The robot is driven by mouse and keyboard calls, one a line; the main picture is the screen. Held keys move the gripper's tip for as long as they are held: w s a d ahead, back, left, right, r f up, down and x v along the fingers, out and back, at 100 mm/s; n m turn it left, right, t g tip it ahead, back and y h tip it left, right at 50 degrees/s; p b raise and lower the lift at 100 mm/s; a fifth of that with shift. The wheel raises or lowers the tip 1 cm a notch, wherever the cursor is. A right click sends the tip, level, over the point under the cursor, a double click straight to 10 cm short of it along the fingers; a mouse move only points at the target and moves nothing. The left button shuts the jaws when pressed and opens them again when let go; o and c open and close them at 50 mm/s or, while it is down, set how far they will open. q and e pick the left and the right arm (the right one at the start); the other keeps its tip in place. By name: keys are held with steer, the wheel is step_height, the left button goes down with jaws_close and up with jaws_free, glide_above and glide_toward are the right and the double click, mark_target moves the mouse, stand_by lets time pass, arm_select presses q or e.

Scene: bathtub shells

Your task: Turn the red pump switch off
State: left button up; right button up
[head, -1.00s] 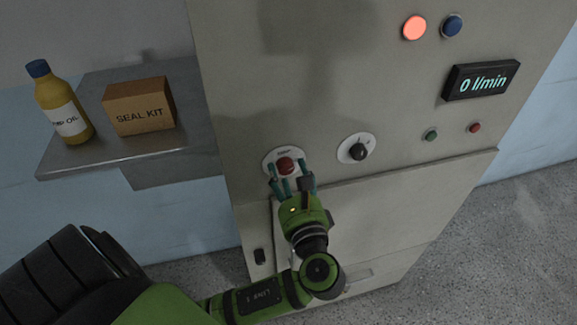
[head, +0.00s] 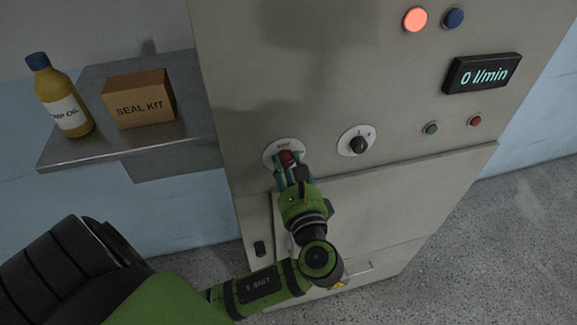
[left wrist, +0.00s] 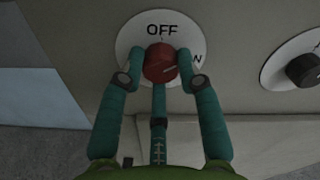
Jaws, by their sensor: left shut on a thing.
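The red pump switch (head: 286,158) is a round knob on a white dial plate on the front of the grey cabinet. In the left wrist view the red knob (left wrist: 160,62) sits below the word OFF, with part of another label, ending in N, at its right. A pale line on the knob slants toward the right. My left gripper (head: 287,163) is shut on the knob, with teal fingers on both sides and one below, hiding part of the dial. My right gripper is not in view.
A black knob (head: 358,146) on a white plate is right of the switch. Above are a lit red lamp (head: 415,19), a blue lamp or button (head: 454,18) and a display (head: 482,74) reading 0 l/min. A shelf (head: 190,125) holds a yellow bottle (head: 60,97) and SEAL KIT box (head: 139,98).

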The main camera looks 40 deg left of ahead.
arm_select(q)
steer(key=n+b, duration=0.1)
steer(key=n, duration=0.2)
steer(key=shift+a+r, duration=0.1)
steer(key=n+b, duration=0.1)
steer(key=n, duration=0.2)
steer(key=shift+b, duration=0.35)
steer(key=n+b, duration=0.3)
steer(key=n, duration=0.1)
steer(key=shift+n+b, duration=0.75)
steer(key=shift+n, duration=0.35)
steer(key=o, duration=1)
steer(key=shift+o, duration=0.7)
steer(key=shift+s+a, duration=0.15)
steer(key=shift+s, duration=0.05)
